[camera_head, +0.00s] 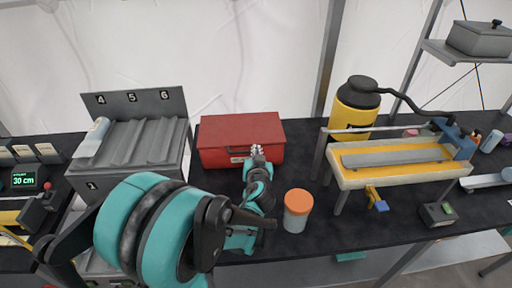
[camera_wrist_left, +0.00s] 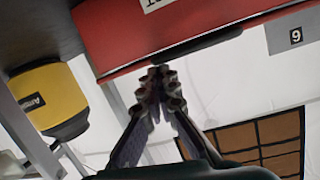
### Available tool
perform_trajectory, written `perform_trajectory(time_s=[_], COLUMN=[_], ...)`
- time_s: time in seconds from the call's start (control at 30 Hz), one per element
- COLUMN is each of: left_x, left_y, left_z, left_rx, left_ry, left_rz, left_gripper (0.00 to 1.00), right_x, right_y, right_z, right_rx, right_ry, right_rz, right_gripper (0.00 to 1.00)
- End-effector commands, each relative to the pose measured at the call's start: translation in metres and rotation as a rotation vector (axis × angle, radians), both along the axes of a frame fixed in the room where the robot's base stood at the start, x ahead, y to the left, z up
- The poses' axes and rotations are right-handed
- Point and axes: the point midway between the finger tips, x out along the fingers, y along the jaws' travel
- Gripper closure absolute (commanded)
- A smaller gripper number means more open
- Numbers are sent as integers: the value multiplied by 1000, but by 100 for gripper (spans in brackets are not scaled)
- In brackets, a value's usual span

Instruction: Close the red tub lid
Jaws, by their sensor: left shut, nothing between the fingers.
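The red tub (camera_head: 215,158) stands on the dark bench in the middle of the head view. Its red lid (camera_head: 228,130) lies flat across the top and looks down on the tub; I see no clear gap, though my gripper hides part of the front. My left gripper (camera_head: 257,150) is at the tub's front, near the lid's front edge, with its fingers together and empty. In the left wrist view the gripper (camera_wrist_left: 160,85) points at the red tub (camera_wrist_left: 120,35), close to a dark strip along its edge. I cannot tell whether they touch. My right gripper is not in view.
An orange-lidded jar (camera_head: 297,212) stands right of my left forearm. A grey slotted rack (camera_head: 135,145) is left of the tub. A yellow canister (camera_head: 357,105) and a yellow-topped stand (camera_head: 400,165) are to the right. White fabric hangs behind.

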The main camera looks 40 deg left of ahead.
Motion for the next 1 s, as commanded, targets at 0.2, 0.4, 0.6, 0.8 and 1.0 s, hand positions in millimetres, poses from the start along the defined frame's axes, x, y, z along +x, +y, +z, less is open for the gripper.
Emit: perform_trajectory(time_s=[0.2, 0.4, 0.6, 0.8, 1.0], left_x=[-2, -1, -1, 0, 2], left_y=[-1, -1, 0, 0, 2], left_z=[-23, -28, -27, -27, -15], left_rx=[-4, -4, -4, -3, -1], left_ry=[2, 1, 1, 0, -1], left_rz=[3, 2, 2, 2, 1], left_gripper=[100, 100, 100, 100, 100], right_x=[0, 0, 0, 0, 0], right_y=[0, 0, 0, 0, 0], right_z=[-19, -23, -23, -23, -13], right_rx=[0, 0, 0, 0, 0], right_ry=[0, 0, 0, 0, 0], right_rz=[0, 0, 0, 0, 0], right_gripper=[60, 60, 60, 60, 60])
